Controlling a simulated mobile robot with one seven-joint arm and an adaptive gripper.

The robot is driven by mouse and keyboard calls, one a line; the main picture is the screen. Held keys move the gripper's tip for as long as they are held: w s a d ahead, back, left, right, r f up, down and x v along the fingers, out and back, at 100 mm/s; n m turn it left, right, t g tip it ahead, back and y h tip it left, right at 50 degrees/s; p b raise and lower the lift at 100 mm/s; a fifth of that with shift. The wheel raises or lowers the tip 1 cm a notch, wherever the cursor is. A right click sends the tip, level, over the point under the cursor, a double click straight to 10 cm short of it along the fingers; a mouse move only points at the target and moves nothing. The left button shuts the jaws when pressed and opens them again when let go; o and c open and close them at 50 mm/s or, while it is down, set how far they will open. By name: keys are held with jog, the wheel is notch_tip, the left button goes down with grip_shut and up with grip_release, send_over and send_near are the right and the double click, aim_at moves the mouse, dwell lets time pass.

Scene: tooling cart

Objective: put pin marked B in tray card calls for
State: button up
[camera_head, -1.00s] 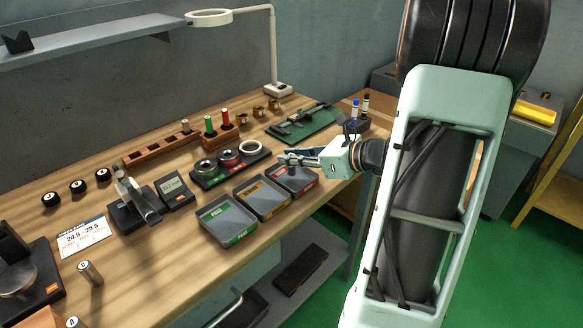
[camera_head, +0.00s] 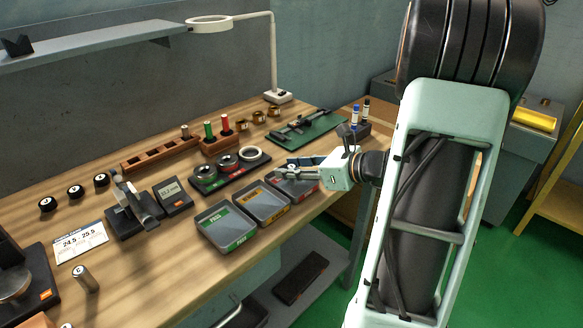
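My gripper (camera_head: 284,168) reaches in from the right over the red-labelled tray (camera_head: 304,191). Its fingers point left; they are too small to tell whether they are open or shut, and no pin shows clearly between them. The orange-labelled tray (camera_head: 268,221) and the green-labelled tray (camera_head: 229,246) stand to the left, and both look empty. The inside of the red-labelled tray is partly hidden by my gripper. The white card (camera_head: 81,241) reads 24.5 and 25.5. A metal pin (camera_head: 86,280) stands near the front left; its top mark is not clearly legible. I cannot make out a pin marked B.
A measuring stand (camera_head: 135,212) and a small display (camera_head: 173,196) stand left of the trays. A ring holder (camera_head: 230,168) and a wooden pin rack (camera_head: 160,154) lie behind. A green mat (camera_head: 305,130) with a caliper and a lamp (camera_head: 277,97) are at the back.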

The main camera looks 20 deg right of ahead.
jog(key=shift+s+d+r, duration=0.1)
jog(key=shift+r, duration=0.15)
jog(key=p+v, duration=0.1)
jog(key=v, duration=1)
jog(key=shift+s, duration=0.3)
jog(key=shift+d+r, duration=0.1)
